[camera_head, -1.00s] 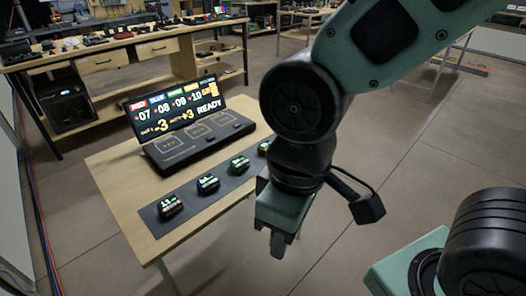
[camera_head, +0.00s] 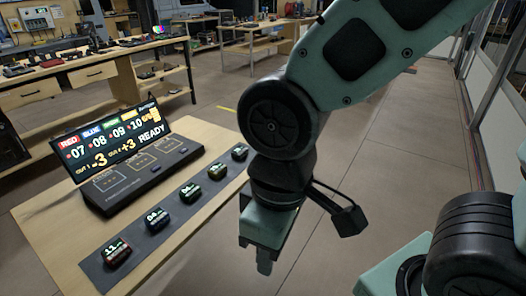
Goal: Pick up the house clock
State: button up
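Several small dark blocks with lit number faces stand in a row on a dark mat (camera_head: 97,270) on the wooden table. The nearest block (camera_head: 116,252) has a reddish edge and seems to show 11. The one behind it (camera_head: 156,219) seems to show 04. A console (camera_head: 135,165) with a large lit screen reading READY stands behind the row. I cannot tell which of these is the house clock. My gripper (camera_head: 264,264) hangs pointing down, right of the table edge, apart from the blocks. Its fingers are seen side-on, so their opening is unclear.
The wooden table (camera_head: 48,222) has bare room at its left. A long workbench (camera_head: 62,92) with drawers and tools stands at the back left. Another bench (camera_head: 250,48) is farther back. Open floor (camera_head: 390,160) lies to the right.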

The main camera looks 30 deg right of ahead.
aim_at(240, 152)
jog(key=z, duration=0.2)
jog(key=i+z, duration=0.25)
jog(key=i+j+z, duration=0.15)
jog(key=i+z, duration=0.15)
jog(key=i, duration=0.15)
